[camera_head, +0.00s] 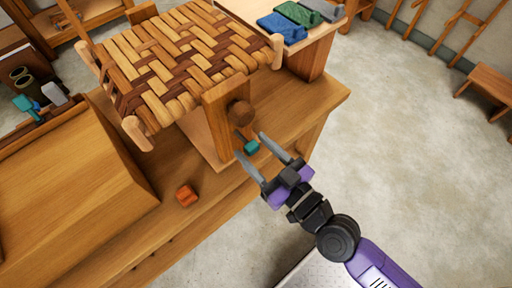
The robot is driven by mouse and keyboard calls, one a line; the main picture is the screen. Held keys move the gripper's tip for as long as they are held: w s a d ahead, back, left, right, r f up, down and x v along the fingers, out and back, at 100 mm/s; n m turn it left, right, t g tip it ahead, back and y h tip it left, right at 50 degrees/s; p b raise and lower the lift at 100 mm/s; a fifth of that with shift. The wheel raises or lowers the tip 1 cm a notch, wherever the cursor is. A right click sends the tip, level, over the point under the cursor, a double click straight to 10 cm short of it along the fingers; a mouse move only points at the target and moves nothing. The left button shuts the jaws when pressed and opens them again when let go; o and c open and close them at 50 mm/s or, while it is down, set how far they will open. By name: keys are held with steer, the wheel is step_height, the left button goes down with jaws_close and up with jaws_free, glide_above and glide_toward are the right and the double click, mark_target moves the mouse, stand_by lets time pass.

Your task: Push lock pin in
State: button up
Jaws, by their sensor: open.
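The lock pin appears to be the small teal-ended pin (251,147) sticking out of the front of an upright wooden post (222,118). A round brown wooden knob (241,113) sits on the same post just above it. My gripper (253,145) is open, with its two grey fingers pointing at the post. In the picture the fingertips lie on either side of the pin's teal end; I cannot tell whether they touch it. The pin's far end is hidden in or behind the post.
A woven bark seat (180,60) stands on the wooden bench (310,95) behind the post. An orange block (186,195) lies on the bench at lower left. Blue (281,27), green (299,13) and grey items rest on a side surface. Open floor lies to the right.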

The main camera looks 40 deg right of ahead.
jaws_close()
stand_by(1.4)
